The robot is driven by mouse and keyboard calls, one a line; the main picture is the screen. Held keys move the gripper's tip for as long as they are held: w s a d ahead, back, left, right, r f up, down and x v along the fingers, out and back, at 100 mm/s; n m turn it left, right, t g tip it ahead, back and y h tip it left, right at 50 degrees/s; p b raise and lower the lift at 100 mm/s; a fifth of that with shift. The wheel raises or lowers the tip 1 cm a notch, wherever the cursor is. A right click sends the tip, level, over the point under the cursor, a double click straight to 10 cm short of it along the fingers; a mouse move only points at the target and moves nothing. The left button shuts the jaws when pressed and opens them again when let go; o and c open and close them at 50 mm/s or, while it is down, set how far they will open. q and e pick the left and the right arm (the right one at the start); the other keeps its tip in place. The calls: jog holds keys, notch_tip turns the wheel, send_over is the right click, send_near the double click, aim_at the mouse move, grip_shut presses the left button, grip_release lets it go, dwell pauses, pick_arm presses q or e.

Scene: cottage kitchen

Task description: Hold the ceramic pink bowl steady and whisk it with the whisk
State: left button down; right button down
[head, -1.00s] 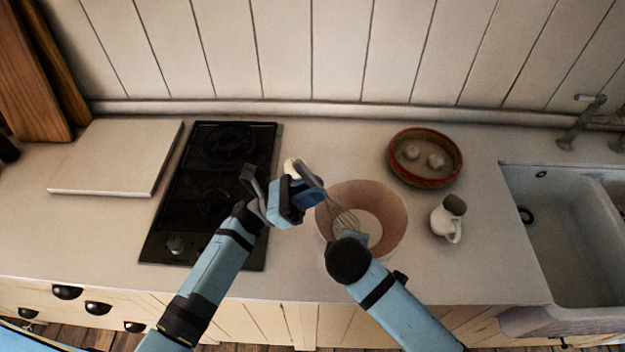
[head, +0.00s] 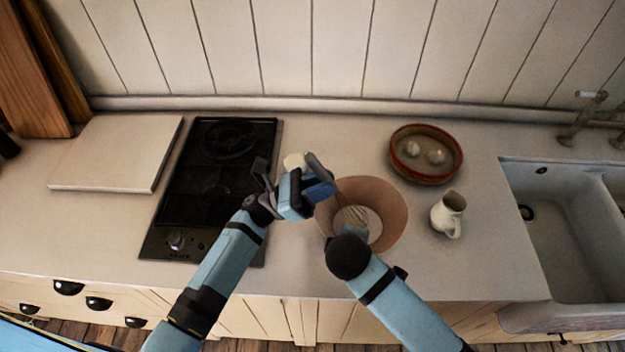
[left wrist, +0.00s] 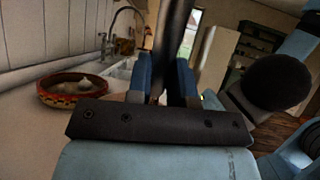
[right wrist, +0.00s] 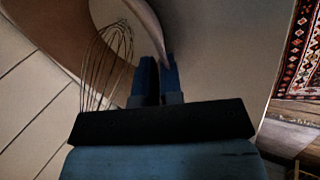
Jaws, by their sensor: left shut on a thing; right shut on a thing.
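The pink bowl (head: 393,222) stands on the counter right of the hob. My left gripper (head: 325,187) is at the bowl's left side, shut on the whisk's dark handle, which also shows between its fingers in the left wrist view (left wrist: 176,42). The whisk (head: 352,213) is tilted, its wire head inside the bowl. My right gripper (right wrist: 160,78) is shut on the bowl's near rim (right wrist: 149,26); in the head view my right arm hides most of this grip. The whisk wires (right wrist: 108,62) show inside the bowl in the right wrist view.
A red-rimmed dish (head: 426,180) with pale round things sits behind right. A small white jug (head: 448,214) stands right of the bowl, before the sink (head: 570,240). The black hob (head: 200,200) and a pale board (head: 115,155) lie left. A small pale object (head: 294,160) is partly hidden behind my left gripper.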

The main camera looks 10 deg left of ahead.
pick_arm(q)
jog(key=shift+w+a+f, duration=0.1)
jog(key=shift+w+a, duration=0.8)
jog(key=shift+w, duration=0.25)
pick_arm(e)
jog(key=shift+f, duration=0.15)
pick_arm(q)
jog(key=shift+s+d, duration=0.85)
jog(key=shift+d, duration=0.05)
jog(key=shift+w+a, duration=0.85)
jog(key=shift+a, duration=0.15)
jog(key=shift+s+d+r, duration=0.25)
jog(key=shift+s+r, duration=0.6)
jog(key=shift+r, duration=0.3)
notch_tip(320, 180, up, 11)
jog(key=shift+r, duration=0.15)
